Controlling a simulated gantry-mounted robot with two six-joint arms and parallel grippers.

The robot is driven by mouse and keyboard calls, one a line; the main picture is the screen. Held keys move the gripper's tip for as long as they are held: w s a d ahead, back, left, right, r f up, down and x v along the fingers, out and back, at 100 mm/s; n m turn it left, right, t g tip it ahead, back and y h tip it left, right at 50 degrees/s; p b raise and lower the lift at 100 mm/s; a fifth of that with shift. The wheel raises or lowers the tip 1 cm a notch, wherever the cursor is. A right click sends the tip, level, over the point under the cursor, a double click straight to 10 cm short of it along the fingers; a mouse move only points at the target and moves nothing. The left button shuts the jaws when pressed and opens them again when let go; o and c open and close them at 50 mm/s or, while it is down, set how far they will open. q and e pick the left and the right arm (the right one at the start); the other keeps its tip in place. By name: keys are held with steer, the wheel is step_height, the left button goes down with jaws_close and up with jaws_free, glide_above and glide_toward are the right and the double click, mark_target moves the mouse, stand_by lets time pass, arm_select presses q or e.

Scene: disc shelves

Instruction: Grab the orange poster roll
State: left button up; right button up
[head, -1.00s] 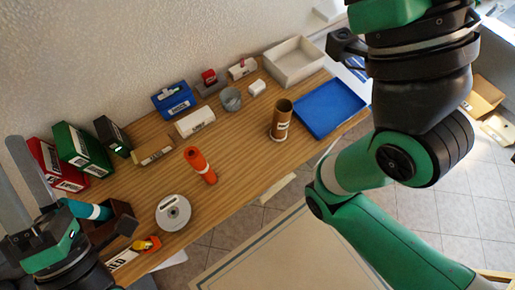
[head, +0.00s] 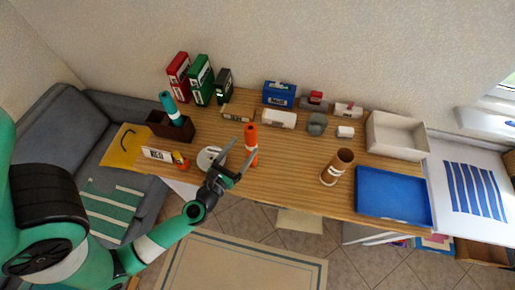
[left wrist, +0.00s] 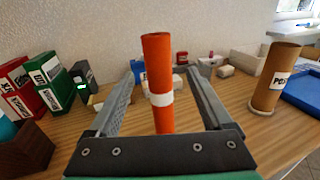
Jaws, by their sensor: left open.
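The orange poster roll (head: 251,144) stands upright on the wooden table in the head view, with a white band around its middle. In the left wrist view the orange roll (left wrist: 158,85) rises between the two fingers of my left gripper (left wrist: 168,80). Those fingers are apart, with a gap on each side of the roll. In the head view my left gripper (head: 238,163) is at the front side of the roll, open. The roll's lower end is partly hidden by the gripper in both views. My right gripper is not in view.
A white disc (head: 208,157) lies left of the roll, partly behind my gripper. A brown cardboard tube (head: 338,167) stands to the right, beside a blue tray (head: 392,195). A dark brown box (head: 168,126) holds a teal roll (head: 170,106). Binders and small boxes line the back.

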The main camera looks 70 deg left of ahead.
mark_target(249, 140)
arm_select(q)
steer(key=x, duration=0.4)
steer(key=shift+w+r, duration=0.1)
steer(key=shift+w, duration=0.05)
steer(key=p+x, duration=0.1)
steer(key=x, duration=0.4)
steer(key=shift+a+r, duration=0.15)
steer(key=shift+a, duration=0.1)
jaws_close()
